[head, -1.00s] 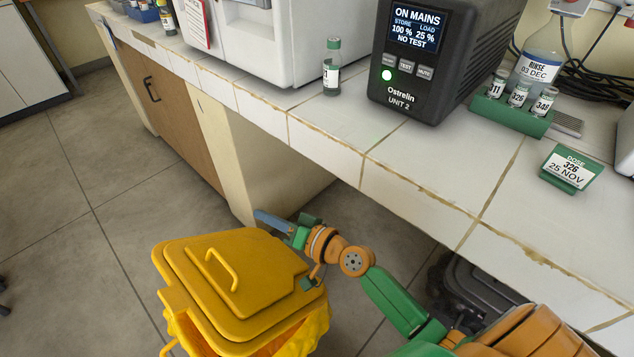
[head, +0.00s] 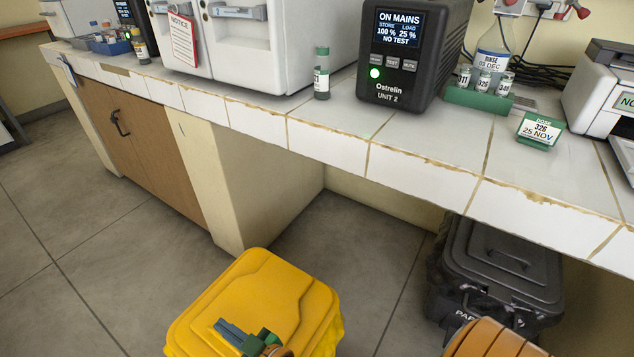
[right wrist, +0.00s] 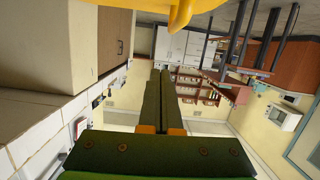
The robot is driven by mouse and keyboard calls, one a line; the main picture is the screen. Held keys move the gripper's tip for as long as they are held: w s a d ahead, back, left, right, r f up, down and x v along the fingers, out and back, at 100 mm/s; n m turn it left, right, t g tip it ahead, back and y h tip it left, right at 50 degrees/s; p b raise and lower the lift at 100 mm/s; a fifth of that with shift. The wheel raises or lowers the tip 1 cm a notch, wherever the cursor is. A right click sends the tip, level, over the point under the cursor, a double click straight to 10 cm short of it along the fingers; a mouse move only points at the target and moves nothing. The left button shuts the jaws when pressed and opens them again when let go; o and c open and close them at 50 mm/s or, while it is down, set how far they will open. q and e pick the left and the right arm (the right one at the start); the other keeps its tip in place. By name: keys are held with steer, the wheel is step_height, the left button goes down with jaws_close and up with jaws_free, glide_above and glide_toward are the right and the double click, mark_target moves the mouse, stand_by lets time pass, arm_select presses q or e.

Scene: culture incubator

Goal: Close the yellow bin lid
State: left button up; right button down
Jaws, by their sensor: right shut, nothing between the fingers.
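The yellow bin (head: 325,322) stands on the floor at the bottom of the head view, cut off by the frame. Its yellow lid (head: 265,285) lies over the top with its raised panel facing up; no gap shows on the visible far side, and the near edge is out of view. My right gripper (head: 228,330) is shut and empty, in front of the lid's near part in the picture; I cannot tell if it touches. In the right wrist view its green fingers (right wrist: 165,98) are together, with a yellow part of the bin at the top edge. My left gripper is not in view.
A tiled bench (head: 330,135) runs behind the bin, carrying a black power unit (head: 415,50), a vial (head: 321,75) and a green vial rack (head: 490,98). A dark lidded bin (head: 500,265) stands under it at right. The floor left of the yellow bin is clear.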

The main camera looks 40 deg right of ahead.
mark_target(229, 346)
steer(key=f, duration=0.1)
steer(key=f+b, duration=0.1)
steer(key=a+f, duration=0.1)
steer(key=shift+s+a+f+n+b, duration=0.1)
steer(key=shift+s+f+n+b, duration=0.2)
steer(key=shift+f+b, duration=0.05)
steer(key=shift+a+f, duration=0.15)
steer(key=shift+f, duration=0.3)
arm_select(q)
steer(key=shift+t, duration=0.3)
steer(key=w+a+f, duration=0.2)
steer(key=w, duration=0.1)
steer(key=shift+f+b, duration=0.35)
arm_select(e)
steer(key=shift+s+f, duration=0.1)
steer(key=shift+f, duration=0.05)
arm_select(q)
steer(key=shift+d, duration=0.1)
